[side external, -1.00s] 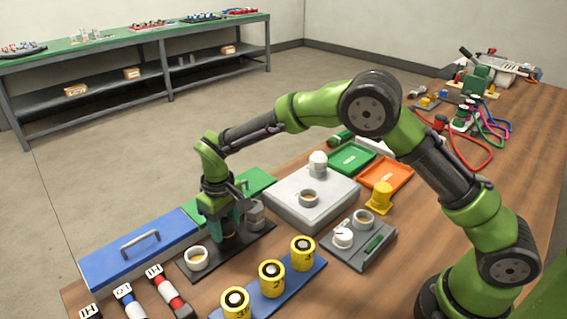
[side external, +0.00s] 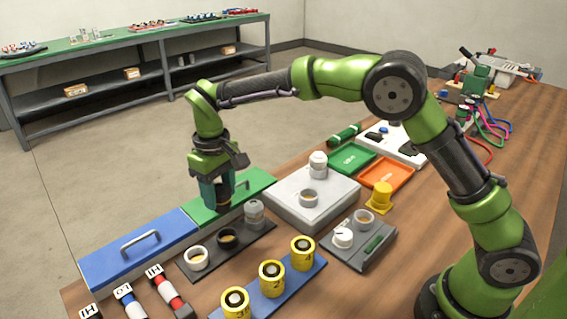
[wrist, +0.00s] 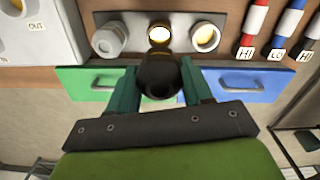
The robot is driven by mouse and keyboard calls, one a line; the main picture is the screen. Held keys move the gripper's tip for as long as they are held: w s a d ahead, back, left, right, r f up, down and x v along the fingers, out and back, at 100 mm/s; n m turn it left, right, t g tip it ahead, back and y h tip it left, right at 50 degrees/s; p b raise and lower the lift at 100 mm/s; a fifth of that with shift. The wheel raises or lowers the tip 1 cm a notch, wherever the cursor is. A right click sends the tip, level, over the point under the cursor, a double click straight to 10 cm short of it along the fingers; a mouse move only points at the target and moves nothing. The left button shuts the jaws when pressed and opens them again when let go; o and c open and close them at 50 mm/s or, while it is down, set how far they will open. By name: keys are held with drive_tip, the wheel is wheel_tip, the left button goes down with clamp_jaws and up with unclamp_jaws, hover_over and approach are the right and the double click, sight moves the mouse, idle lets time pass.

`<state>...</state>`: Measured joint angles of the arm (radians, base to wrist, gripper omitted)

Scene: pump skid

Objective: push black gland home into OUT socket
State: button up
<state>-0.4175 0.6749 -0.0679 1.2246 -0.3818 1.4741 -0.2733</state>
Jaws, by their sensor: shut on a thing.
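My gripper (side external: 217,192) is shut on the black gland (wrist: 158,72) and holds it in the air above the dark holder plate (side external: 213,250). In the wrist view the gland sits between the two teal fingers. A grey-white block (side external: 285,214) stands to the right of the gripper in the side view. It carries a ring-shaped socket (side external: 309,199), open at the top with a tan inside. The wrist view shows the OUT label (wrist: 37,27) on the block at upper left, with part of a socket (wrist: 14,7) at the picture edge. The gland is apart from the socket.
The holder plate also carries a white ring (side external: 196,258), an empty dark ring (side external: 228,239) and a clear-grey gland (side external: 254,214). Green (side external: 258,184) and blue (side external: 150,240) handled drawers lie behind. Yellow cylinders (side external: 271,277) stand in front. A white capped post (side external: 318,164) stands on the block.

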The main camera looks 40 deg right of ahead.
drive_tip(key=shift+r, duration=0.1)
drive_tip(key=s+d+r+m, duration=0.1)
drive_tip(key=d+r+m, duration=0.1)
drive_tip(key=d, duration=0.6)
drive_tip(key=s+d+r+m, duration=0.2)
drive_tip(key=d+r, duration=0.1)
drive_tip(key=d, duration=0.6)
drive_tip(key=shift+s+d+f, duration=0.6)
drive_tip(key=shift+s+f, duration=0.05)
drive_tip(key=shift+f, duration=0.5)
drive_tip(key=shift+s+d+f, duration=0.6)
drive_tip(key=shift+s+f, duration=0.1)
drive_tip(key=shift+f, duration=0.5)
drive_tip(key=shift+s+d+f, duration=0.6)
drive_tip(key=shift+s+f, duration=0.05)
drive_tip(key=shift+f, duration=0.5)
drive_tip(key=shift+f, duration=1.75)
drive_tip(key=o, duration=1.2)
drive_tip(key=shift+o, duration=0.2)
